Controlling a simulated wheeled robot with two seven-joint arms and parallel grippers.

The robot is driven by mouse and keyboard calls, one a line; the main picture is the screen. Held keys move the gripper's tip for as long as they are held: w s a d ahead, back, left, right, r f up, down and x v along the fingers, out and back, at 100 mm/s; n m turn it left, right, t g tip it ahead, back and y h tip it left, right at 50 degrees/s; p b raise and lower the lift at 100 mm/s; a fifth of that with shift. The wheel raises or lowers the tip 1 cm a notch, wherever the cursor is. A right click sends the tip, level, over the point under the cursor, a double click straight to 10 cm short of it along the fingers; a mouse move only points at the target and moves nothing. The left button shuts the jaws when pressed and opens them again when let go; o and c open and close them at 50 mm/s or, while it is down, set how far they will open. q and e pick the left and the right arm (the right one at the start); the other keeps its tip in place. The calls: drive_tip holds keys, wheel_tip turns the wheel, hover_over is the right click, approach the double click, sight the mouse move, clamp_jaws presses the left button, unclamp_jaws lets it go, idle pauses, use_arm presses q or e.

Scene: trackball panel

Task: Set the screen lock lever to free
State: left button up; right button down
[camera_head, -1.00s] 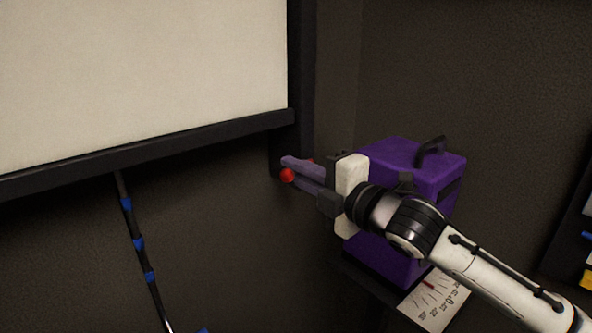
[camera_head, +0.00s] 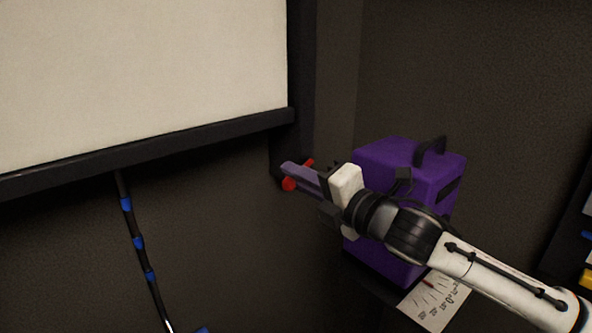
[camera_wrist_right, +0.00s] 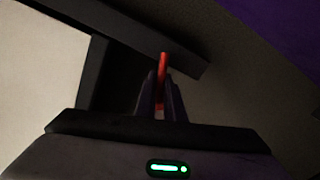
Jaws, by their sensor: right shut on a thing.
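The screen lock lever (camera_head: 289,184) is red and sits at the lower right corner of the screen frame. In the head view its red end shows just below my right gripper's fingers, and another red bit shows just above them. My right gripper (camera_head: 290,172) is shut on the lever. In the right wrist view the red lever (camera_wrist_right: 163,62) stands between the two dark fingers (camera_wrist_right: 160,95) and sticks out past their tips. The lever's mount is mostly hidden behind the fingers. My left gripper is in neither view.
The pale screen (camera_head: 140,75) with its dark frame fills the upper left. A purple box (camera_head: 390,155) with a black handle stands close behind my right wrist. A white dial card (camera_head: 432,302) lies below it. A black cable with blue bands (camera_head: 138,243) hangs at left.

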drive_tip(key=shift+w+d+f+n, duration=0.15)
drive_tip(key=shift+f+n, duration=0.3)
drive_tip(key=shift+n, duration=0.65)
drive_tip(key=c, duration=1.8)
unclamp_jaws()
drive_tip(key=shift+c, duration=0.2)
